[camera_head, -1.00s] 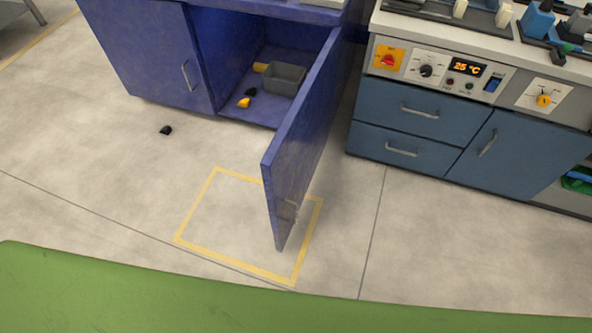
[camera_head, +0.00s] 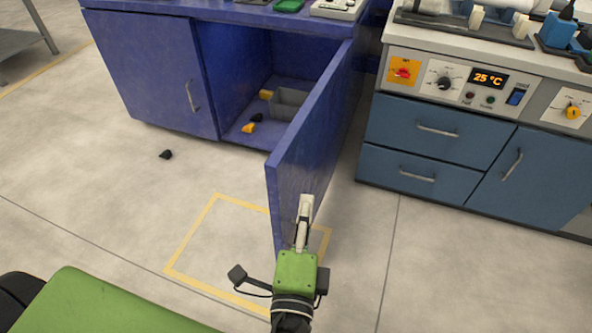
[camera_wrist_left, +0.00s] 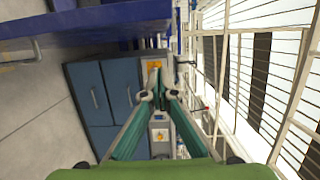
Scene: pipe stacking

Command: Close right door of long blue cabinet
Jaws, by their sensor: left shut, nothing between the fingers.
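The long blue cabinet (camera_head: 155,70) stands at the back left of the head view. Its right door (camera_head: 315,135) is swung wide open and sticks out toward me, so the inside shows. Its left door is shut. My left gripper (camera_head: 305,203) is shut and empty, in front of the open door's outer face near its free edge; I cannot tell whether it touches. The door's handle is hidden behind it. In the left wrist view, the closed fingers (camera_wrist_left: 158,92) point at the neighbouring units, and a blue panel crosses the top. My right gripper is out of view.
A grey bin (camera_head: 287,103) and small black and yellow pieces lie inside the cabinet. A black piece (camera_head: 166,154) lies on the floor. A blue-fronted drawer unit (camera_head: 430,150) with a control panel stands at the right. Floor between it and the door is clear.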

